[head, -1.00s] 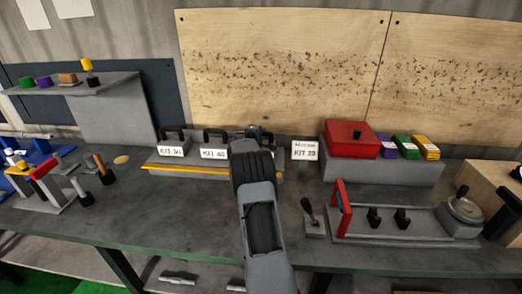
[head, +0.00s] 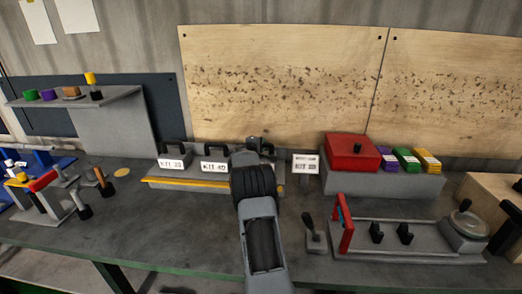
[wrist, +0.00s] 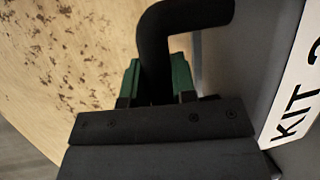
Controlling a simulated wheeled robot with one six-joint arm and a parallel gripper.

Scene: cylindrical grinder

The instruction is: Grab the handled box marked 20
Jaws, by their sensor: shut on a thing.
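Two grey boxes with black handles stand on the rack (head: 160,180). The left label (head: 171,163) seems to read KIT 30, and the middle one (head: 214,166) KIT 40. My gripper (head: 258,146) is over the right end of the rack, where my arm hides most of what is there. In the wrist view, my gripper's green fingers (wrist: 156,82) are shut on a bent black handle (wrist: 192,14). The handle belongs to a grey box (wrist: 240,60) whose white label (wrist: 296,100) shows KIT and a cut-off figure that looks like a 2.
A small sign (head: 306,164), seemingly KIT 20, stands right of my gripper. Further right are a red box (head: 350,153) and a grey fixture with a red plate (head: 346,224). A grey shelf (head: 105,97) and tools are at left. The bench front is mostly clear.

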